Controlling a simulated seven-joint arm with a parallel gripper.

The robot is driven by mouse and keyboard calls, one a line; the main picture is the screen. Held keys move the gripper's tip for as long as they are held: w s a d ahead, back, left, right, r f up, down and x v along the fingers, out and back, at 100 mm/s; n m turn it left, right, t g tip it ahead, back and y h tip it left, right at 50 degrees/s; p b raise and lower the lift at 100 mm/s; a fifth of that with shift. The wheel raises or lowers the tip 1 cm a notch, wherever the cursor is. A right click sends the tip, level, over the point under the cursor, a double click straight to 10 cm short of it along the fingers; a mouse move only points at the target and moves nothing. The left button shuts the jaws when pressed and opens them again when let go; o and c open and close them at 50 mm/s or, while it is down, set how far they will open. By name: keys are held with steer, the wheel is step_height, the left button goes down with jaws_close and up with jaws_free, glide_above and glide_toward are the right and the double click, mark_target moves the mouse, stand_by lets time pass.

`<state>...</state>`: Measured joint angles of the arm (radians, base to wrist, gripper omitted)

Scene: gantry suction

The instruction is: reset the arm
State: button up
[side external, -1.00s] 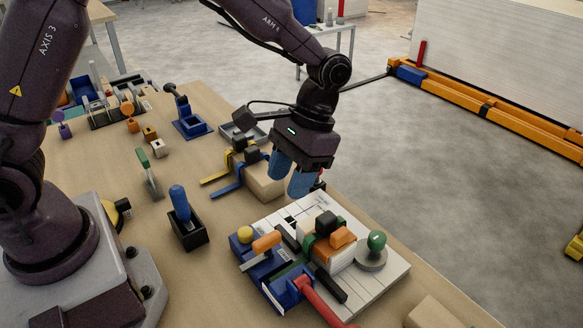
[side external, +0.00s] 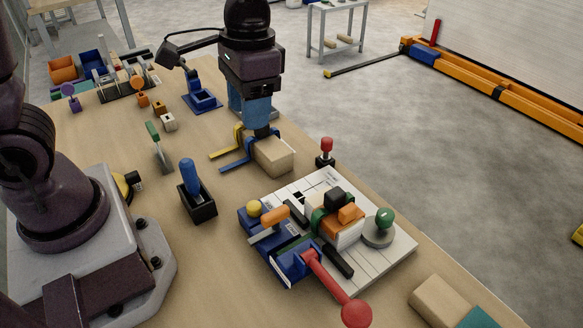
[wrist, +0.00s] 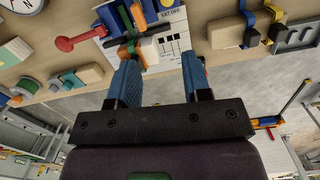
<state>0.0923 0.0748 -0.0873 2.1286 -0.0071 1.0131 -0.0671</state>
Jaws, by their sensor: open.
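My gripper (side external: 254,122) hangs fingers-down in the side view, its blue fingers just above, in the picture, the wooden block (side external: 274,156) with yellow and blue clamps. The fingers overlap the clamps' tops; I cannot tell their exact distance. In the wrist view my gripper (wrist: 160,70) has its two blue fingers wide apart with nothing between them. The white panel (wrist: 176,18) with its fixtures lies beyond the fingertips, and the clamped block (wrist: 226,32) is to their right.
The white panel (side external: 385,262) carries a blue vise, an orange block and a green knob (side external: 386,216); a red lever (side external: 335,285) sticks out in front. A blue-handled switch box (side external: 199,206), a red-knobbed post (side external: 326,158) and a blue stand (side external: 201,100) are nearby. Bare table lies front left of the panel.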

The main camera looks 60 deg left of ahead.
steer(key=s+a+r+n+t, duration=0.1)
steer(key=s+a+r+t, duration=0.4)
steer(key=s+r, duration=0.4)
steer(key=shift+s+a+t, duration=0.2)
steer(key=shift+t, duration=0.5)
